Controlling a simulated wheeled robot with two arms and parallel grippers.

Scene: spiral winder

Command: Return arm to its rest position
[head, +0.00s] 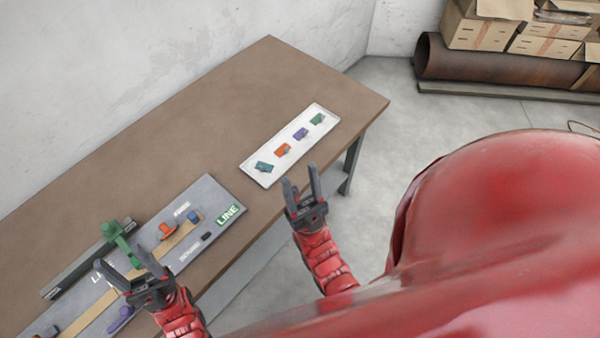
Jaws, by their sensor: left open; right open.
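My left gripper (131,275) is open at the lower left, above the grey line board (225,190). A green part (117,232) shows just beyond its fingers; I cannot tell whether they touch. My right gripper (301,180) is open and empty, with its fingers pointing up the picture, close to the near edge of the white tray (262,178). Both red forearms come in from the bottom of the head view.
The brown table (210,110) has free room at the back. The tray holds a teal part (264,167), an orange part (283,150), a purple part (301,134) and a green part (317,118). Orange (167,231) and blue (194,216) pieces are on the board. Boxes (480,32) stand far right.

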